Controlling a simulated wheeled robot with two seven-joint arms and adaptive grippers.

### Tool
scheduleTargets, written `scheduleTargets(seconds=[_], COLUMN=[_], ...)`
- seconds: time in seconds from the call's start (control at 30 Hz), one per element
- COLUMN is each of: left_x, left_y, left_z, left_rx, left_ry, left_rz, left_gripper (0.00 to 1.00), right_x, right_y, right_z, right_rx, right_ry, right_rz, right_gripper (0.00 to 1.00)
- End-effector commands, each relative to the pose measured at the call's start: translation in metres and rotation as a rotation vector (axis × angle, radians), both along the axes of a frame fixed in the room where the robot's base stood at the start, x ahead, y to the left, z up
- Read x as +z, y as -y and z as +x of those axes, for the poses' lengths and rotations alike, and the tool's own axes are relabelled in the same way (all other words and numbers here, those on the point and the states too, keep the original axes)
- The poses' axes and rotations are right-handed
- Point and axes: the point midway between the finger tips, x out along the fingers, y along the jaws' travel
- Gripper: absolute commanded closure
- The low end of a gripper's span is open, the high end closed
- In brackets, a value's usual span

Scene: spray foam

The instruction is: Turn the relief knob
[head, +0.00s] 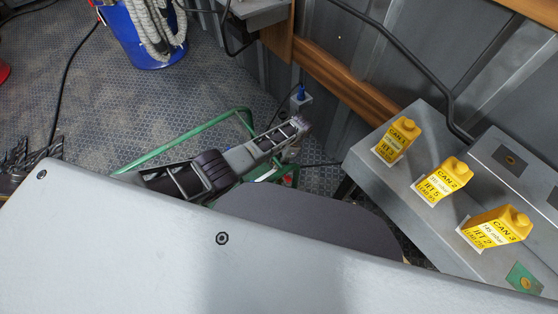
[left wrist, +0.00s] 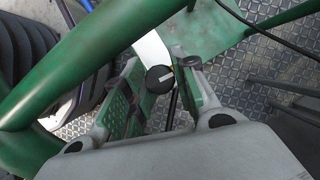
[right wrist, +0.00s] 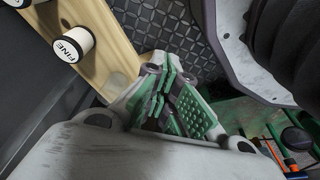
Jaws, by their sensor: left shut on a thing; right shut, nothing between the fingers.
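The relief knob (left wrist: 159,78) is a round black knob with a pale line across its face. It shows in the left wrist view between the fingertips of my left gripper (left wrist: 161,86). That gripper is shut on it, with one green-padded finger on each side. A pale strip and part of a green frame lie just behind the knob. In the head view I cannot make out the knob. My right gripper (right wrist: 168,86) is shut and empty in the right wrist view, in front of a wooden board and dark patterned floor.
Green tubes (left wrist: 45,95) pass close left of my left gripper. A dark cable runs at upper right. A spool marked FINE (right wrist: 73,43) sits on the wooden board (right wrist: 110,45). Yellow cans (head: 441,181) stand on a grey bench (head: 375,187); a blue bucket (head: 150,35) stands at the back.

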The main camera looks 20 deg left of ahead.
Motion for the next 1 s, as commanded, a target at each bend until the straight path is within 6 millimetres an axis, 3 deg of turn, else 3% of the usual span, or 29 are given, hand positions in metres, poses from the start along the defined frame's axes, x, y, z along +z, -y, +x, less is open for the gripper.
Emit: scheduleTargets(seconds=[0.7,1.0], left_x=[0.001,0.001], left_y=[-0.001,-0.002], left_z=[0.001,0.001], left_rx=[0.593,0.761], left_ry=[-0.002,-0.002], left_rz=[-0.001,-0.001], left_gripper=[0.96,0.96], right_x=[-0.013,-0.02], right_y=[0.007,0.011], right_z=[-0.004,-0.01], right_rx=[-0.003,-0.002], right_ry=[0.012,0.012], right_rz=[-0.006,-0.01], right_gripper=[1.0,1.0])
